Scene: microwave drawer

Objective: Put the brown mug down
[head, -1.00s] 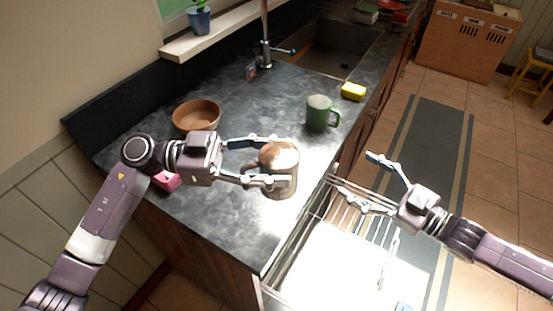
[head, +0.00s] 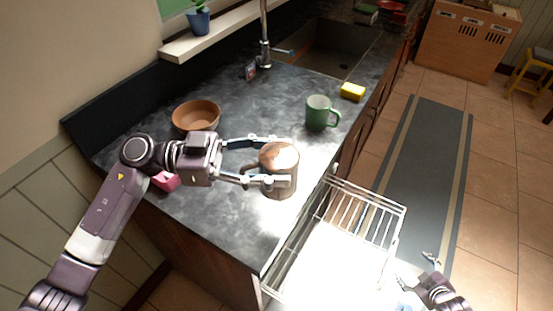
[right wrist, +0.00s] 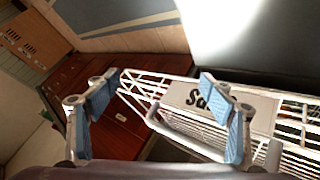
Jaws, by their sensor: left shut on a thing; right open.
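My right gripper (head: 418,284) is low at the right of the head view, apart from the mug, partly cut off by the frame. In the right wrist view its two blue-padded fingers (right wrist: 162,105) are apart with nothing gripped.
The grey counter (head: 240,190) holds a green mug (head: 318,113), a brown bowl (head: 196,116), a yellow sponge (head: 352,91) and a pink object (head: 166,181). Clear counter lies left of the mug.

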